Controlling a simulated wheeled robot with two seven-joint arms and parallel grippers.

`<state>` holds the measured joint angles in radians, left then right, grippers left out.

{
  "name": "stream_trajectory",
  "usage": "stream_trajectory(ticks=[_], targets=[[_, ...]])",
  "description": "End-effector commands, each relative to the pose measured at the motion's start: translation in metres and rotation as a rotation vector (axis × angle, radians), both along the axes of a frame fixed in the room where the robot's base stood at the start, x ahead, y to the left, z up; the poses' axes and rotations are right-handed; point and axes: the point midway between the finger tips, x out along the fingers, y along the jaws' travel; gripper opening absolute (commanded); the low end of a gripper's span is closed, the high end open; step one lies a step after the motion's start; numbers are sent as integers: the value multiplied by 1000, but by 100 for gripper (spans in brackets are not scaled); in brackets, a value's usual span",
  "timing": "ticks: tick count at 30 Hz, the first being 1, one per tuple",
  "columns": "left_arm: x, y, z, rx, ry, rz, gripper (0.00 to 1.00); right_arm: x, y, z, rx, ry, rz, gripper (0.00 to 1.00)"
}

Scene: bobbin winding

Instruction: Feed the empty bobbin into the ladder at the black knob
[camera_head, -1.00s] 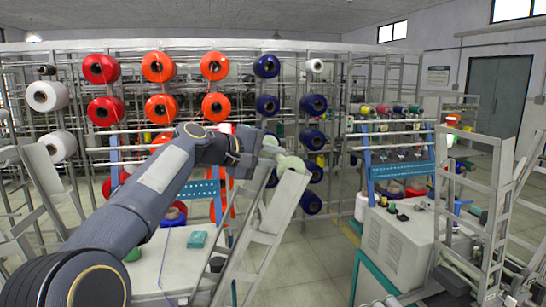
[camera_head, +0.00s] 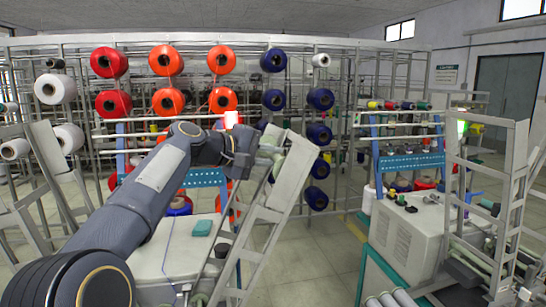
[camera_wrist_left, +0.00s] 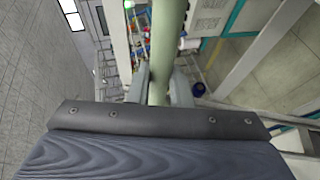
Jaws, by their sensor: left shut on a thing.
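My left gripper (camera_head: 252,155) is shut on a pale green tube, the empty bobbin (camera_head: 272,140). In the left wrist view the bobbin (camera_wrist_left: 166,50) stands between the two fingers (camera_wrist_left: 159,88) and runs out past the top edge. In the head view the bobbin is at the upper part of a leaning grey metal ladder (camera_head: 284,190), overlapping it in the picture. I cannot tell whether they touch. A small dark round part (camera_head: 222,250) beside the ladder's lower left may be the black knob. My right gripper is not in view.
Racks of red, orange and blue spools (camera_head: 320,99) stand behind. A white cabinet (camera_head: 408,235) and another grey ladder frame (camera_head: 515,180) are at right. Open floor (camera_head: 325,250) lies between.

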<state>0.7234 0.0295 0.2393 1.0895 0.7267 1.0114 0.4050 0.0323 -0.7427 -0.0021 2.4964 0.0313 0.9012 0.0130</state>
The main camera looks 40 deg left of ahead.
Motion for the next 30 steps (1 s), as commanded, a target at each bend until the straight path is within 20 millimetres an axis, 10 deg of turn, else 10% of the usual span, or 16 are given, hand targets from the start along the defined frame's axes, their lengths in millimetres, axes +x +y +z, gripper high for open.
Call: stream_trajectory(ticks=[30], targets=[[-11,9,-34,0,-1,0,0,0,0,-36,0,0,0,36]])
